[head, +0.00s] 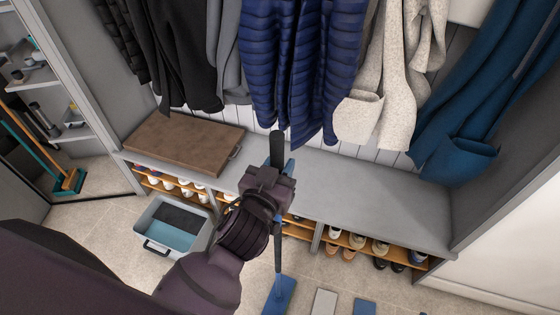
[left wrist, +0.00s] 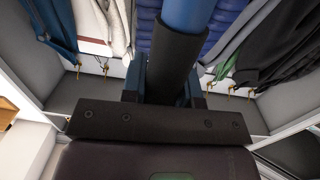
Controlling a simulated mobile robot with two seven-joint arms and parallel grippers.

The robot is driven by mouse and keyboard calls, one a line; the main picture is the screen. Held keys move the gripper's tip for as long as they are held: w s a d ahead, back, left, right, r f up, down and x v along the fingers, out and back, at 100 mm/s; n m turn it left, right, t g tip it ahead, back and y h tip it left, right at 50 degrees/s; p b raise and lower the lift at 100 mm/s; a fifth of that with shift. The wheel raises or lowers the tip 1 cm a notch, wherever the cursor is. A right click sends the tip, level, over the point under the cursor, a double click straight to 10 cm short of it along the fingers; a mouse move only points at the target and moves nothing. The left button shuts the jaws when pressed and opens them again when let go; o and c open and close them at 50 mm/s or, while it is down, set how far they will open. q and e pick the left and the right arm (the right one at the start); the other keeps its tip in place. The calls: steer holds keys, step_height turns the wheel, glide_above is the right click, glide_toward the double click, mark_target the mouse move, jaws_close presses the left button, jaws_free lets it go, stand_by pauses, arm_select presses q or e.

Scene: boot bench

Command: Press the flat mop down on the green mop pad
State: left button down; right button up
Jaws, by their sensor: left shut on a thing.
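My left gripper (head: 279,170) is shut on the handle of the flat mop (head: 277,148), close to its dark top grip. The handle runs down in front of the bench to a blue mop head (head: 279,296) at the bottom edge of the head view. Whether the head touches the floor or a pad, I cannot tell. In the left wrist view the handle (left wrist: 176,62) stands between the gripper's fingers. A grey pad (head: 323,303) and a blue pad (head: 364,307) lie right of the mop head, partly cut off. I see no green pad. My right gripper is out of view.
The grey bench (head: 365,195) has shoes on shelves below and a brown case (head: 185,143) on top. A grey-blue tub (head: 199,243) stands on the floor to the left. Coats hang above the bench. A broom (head: 68,181) stands at the far left.

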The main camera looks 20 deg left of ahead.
arm_select(q)
step_height(320, 180, down, 5)
steer(key=b, duration=0.3)
steer(key=shift+r+b, duration=0.15)
steer(key=shift+b, duration=0.2)
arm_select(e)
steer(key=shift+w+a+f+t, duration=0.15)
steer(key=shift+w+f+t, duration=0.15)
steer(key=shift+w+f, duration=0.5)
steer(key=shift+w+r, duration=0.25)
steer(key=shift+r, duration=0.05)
arm_select(q)
steer(key=shift+w, duration=0.35)
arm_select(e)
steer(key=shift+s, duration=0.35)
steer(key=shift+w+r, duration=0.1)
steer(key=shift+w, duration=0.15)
arm_select(q)
steer(key=shift+f, duration=0.25)
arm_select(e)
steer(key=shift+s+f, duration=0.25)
